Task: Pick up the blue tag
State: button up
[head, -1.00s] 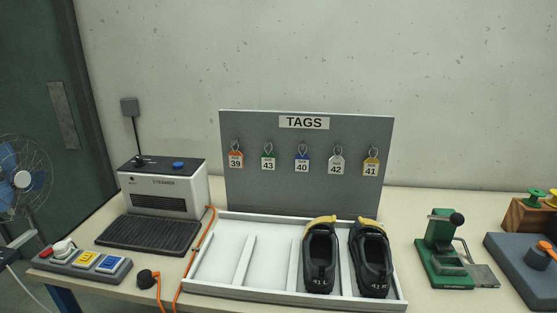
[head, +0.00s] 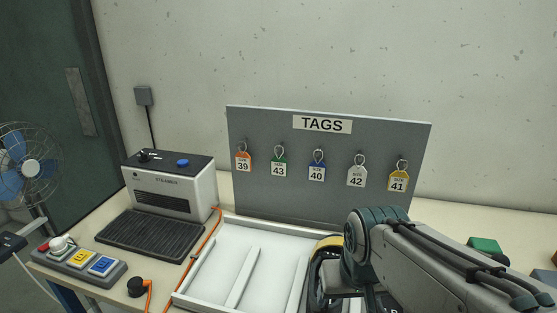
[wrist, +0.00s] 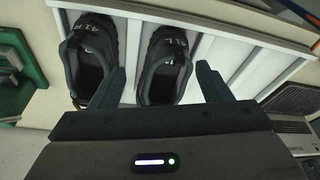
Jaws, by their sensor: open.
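The blue tag (head: 317,171), marked 40, hangs by a ring in the middle of the grey TAGS board (head: 270,201). Orange 39 and green 43 tags hang to its left, white 42 and yellow 41 tags to its right. My gripper (wrist: 160,82) shows in the wrist view, open and empty, with its fingers apart above the black shoes (wrist: 164,62). In the head view my arm covers most of the shoes, and my fingertips cannot be made out there. The blue tag is not in the wrist view.
A white divided tray (head: 215,304) stands in front of the board. A steamer (head: 170,186) with a dark grille plate is at the left, with an orange cable beside it. A button box (head: 77,262) sits at the front left. A green device (head: 484,245) is partly hidden at the right.

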jog(key=w+r+m+p, duration=0.2)
jog(key=w+r+p, duration=0.2)
jog(key=w+r, duration=0.95)
jog(key=m+t+h+p, duration=0.1)
jog(key=p, duration=0.3)
send_near(317, 165)
jog(key=x, duration=0.2)
jog(key=p+x, duration=0.1)
jog(key=x, duration=0.1)
jog(key=shift+w, duration=0.4)
jog(key=p+x, duration=0.2)
jog(key=x, duration=0.3)
jog(key=shift+d+f, duration=0.15)
jog(key=shift+s, duration=0.1)
jog(key=c, duration=1.1)
